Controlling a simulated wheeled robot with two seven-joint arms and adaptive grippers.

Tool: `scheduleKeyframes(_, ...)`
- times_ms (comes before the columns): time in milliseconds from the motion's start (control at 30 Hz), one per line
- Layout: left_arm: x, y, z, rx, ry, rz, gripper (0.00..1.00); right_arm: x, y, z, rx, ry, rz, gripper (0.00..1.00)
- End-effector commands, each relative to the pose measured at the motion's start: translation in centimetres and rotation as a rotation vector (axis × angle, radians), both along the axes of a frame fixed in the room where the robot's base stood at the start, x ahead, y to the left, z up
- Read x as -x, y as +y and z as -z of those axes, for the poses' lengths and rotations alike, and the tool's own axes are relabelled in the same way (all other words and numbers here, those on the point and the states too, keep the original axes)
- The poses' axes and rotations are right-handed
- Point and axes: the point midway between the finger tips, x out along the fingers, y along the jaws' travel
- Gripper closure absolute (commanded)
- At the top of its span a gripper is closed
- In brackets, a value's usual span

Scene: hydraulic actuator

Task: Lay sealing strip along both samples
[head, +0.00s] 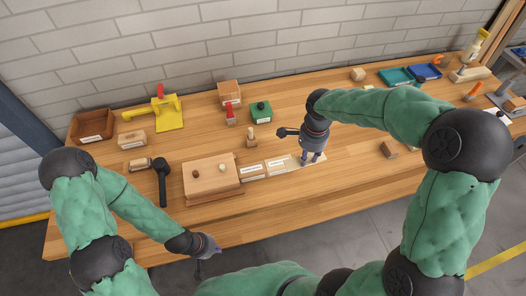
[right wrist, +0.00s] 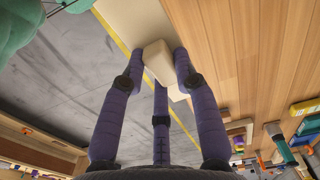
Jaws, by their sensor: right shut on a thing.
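Pale labelled pieces, one on the left (head: 251,171) and one on the right (head: 280,165), lie in a row on the workbench. I cannot tell whether they are the samples. My right gripper (head: 313,158) points down over the right end of this row. In the right wrist view its fingers (right wrist: 162,75) are shut on a cream block (right wrist: 157,60), close to a pale flat surface (right wrist: 125,18). In the head view the fingers hide the block. I cannot make out a sealing strip for certain. My left gripper (head: 206,247) hangs empty-looking off the front edge; its jaws are unclear.
A wooden block with two knobs (head: 210,179) stands left of the row, beside a black-headed tool (head: 161,178). A green box (head: 261,111) and yellow tool (head: 165,112) stand behind. Blue (head: 424,71) and teal (head: 396,77) trays are back right. The front right bench is mostly clear.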

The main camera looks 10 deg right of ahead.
Motion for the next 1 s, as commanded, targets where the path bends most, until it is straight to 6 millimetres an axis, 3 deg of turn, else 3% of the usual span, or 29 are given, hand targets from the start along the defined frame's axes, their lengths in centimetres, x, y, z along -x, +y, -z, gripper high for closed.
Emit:
scheduleKeyframes(133, 0.1, 0.0, -0.4, 0.000, 0.002, 0.000, 1.00, 0.0, 0.0, -0.4, 0.000, 0.001, 0.070, 0.92)
scheduleKeyframes(267, 0.1, 0.0, -0.3, 0.000, 0.002, 0.000, 1.00, -1.1, 1.5, 0.6, -0.001, 0.002, 0.075, 0.92)
scheduleKeyframes(600, 0.1, 0.0, -0.3, 0.000, 0.001, -0.001, 1.00, -5.3, 7.4, 3.8, 0.000, 0.002, 0.071, 0.92)
scheduleKeyframes(800, 0.1, 0.0, -0.1, 0.000, 0.001, -0.001, 1.00, -6.8, 9.4, 7.2, 0.001, 0.003, 0.074, 0.92)
scheduleKeyframes(1000, 0.1, 0.0, 0.0, 0.000, 0.001, -0.001, 1.00, -7.7, 10.5, 8.8, 0.000, 0.000, 0.075, 0.92)
